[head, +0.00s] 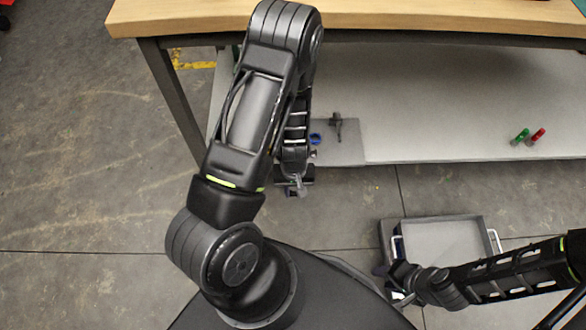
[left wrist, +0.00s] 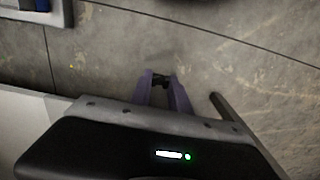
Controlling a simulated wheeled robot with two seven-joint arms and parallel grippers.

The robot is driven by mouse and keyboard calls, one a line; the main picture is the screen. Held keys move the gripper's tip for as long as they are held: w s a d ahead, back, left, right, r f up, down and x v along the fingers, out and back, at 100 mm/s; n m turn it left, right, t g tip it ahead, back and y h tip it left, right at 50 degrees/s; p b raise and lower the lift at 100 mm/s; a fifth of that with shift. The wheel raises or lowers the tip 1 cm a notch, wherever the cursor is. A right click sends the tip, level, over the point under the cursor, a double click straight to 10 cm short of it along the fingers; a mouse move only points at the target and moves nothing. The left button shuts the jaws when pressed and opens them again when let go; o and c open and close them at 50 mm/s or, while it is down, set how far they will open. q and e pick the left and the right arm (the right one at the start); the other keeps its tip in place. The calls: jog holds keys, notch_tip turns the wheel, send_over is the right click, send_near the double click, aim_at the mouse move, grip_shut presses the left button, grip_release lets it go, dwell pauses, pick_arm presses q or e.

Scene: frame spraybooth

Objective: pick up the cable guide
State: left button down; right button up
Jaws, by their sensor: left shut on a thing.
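My left gripper (head: 297,188) hangs in front of the lower shelf's edge, partly hidden by my own arm. In the left wrist view its two purplish fingers (left wrist: 165,88) are shut on a small dark piece (left wrist: 162,80), which looks like the cable guide. The piece shows only as a dark bit between the fingertips, with grey floor behind it. My right gripper (head: 398,282) is low at the left side of a grey tray; its fingers are too small and blurred to read.
The grey tray (head: 440,219) with white handles is on the right. On the lower shelf (head: 430,110) are a dark upright part (head: 337,126), a blue ring (head: 316,138), a green cylinder (head: 521,136) and a red one (head: 537,135). The wooden bench top (head: 400,18) overhangs the shelf.

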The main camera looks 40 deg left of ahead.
pick_arm(q)
jog(key=shift+s+d, duration=0.55)
jog(key=shift+s, duration=0.15)
jog(key=shift+w, duration=0.15)
